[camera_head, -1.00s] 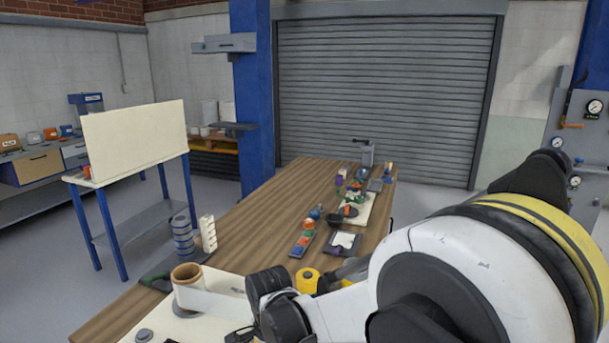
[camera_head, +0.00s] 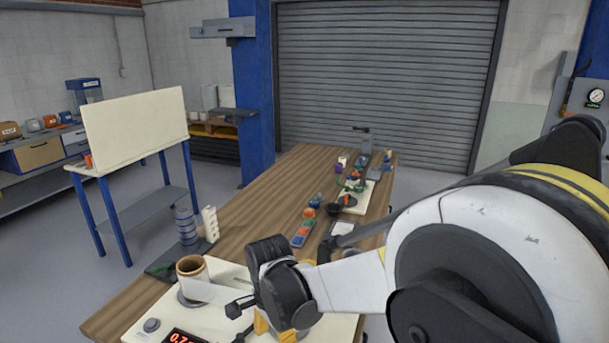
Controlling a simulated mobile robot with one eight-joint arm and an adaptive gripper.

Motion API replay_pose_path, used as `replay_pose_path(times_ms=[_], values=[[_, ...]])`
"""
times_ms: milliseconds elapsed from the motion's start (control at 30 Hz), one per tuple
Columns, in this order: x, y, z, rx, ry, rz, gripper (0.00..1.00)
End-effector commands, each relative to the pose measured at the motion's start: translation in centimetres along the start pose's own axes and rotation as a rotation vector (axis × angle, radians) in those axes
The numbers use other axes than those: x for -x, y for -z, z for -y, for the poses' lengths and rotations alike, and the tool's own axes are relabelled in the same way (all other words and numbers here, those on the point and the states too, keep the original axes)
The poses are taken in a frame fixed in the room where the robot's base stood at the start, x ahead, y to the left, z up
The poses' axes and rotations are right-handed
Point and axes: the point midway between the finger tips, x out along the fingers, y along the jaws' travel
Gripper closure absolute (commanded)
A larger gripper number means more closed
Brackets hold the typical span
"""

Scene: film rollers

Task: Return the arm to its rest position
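My arm, white with black joints and a yellow band, fills the lower right of the head view and reaches left over the near end of the bench. My gripper (camera_head: 240,311) shows only as small black parts left of the black wrist joints. It is above the pale platform (camera_head: 222,325), right of the roll. Its fingertips are too small and partly hidden to tell open from shut. A tan-rimmed roll (camera_head: 192,272) stands upright on the platform, with a white strip running from it toward the gripper.
The wooden bench (camera_head: 265,215) runs back to a grey shutter. Coloured parts and trays (camera_head: 304,233) line its right side. A stack of grey-blue rings (camera_head: 185,226) and a white block (camera_head: 210,224) stand left. A red display (camera_head: 181,338) is near the front edge.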

Motion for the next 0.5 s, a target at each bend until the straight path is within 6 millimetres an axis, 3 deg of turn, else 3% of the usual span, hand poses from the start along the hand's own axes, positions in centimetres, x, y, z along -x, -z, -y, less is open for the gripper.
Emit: replay_pose_path(times_ms=[167,267,367,500], values=[[0.5,0.4,-0.3,0.012,0.009,-0.002,0.19],[2.4,1.8,-1.6,0.057,0.043,-0.011,0.19],[5.4,4.0,-4.0,0.141,0.101,-0.037,0.19],[9.6,7.1,-8.7,0.295,0.191,-0.110,0.19]])
